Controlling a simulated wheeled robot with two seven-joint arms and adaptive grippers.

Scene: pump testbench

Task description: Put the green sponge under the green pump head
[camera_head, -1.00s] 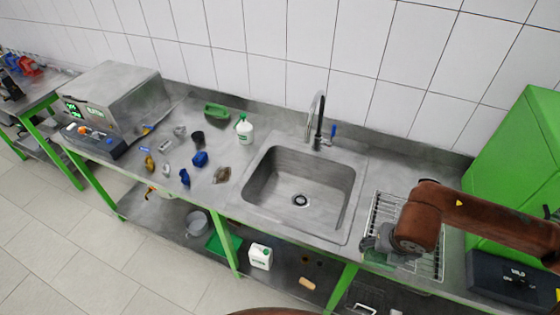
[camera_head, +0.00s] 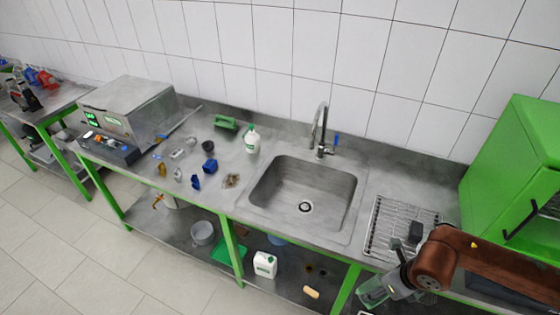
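A white bottle with a green top (camera_head: 253,141) stands upright on the steel bench, left of the sink. A green block-like object (camera_head: 226,123) lies behind and left of it, near the wall; it may be the green sponge, but it is too small to be sure. My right gripper (camera_head: 372,291) is at the lower right, by the front edge of the bench and the wire rack, far from both. Its fingers look greenish and blurred against the bench, so their opening and any held thing are unclear. My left gripper is not in view.
The sink (camera_head: 304,200) with its tap (camera_head: 319,135) lies between my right gripper and the bottle. The wire rack (camera_head: 385,225) holds a dark block (camera_head: 416,232). Several small blue, yellow and grey parts lie left of the sink. A green cabinet (camera_head: 515,165) stands at the right.

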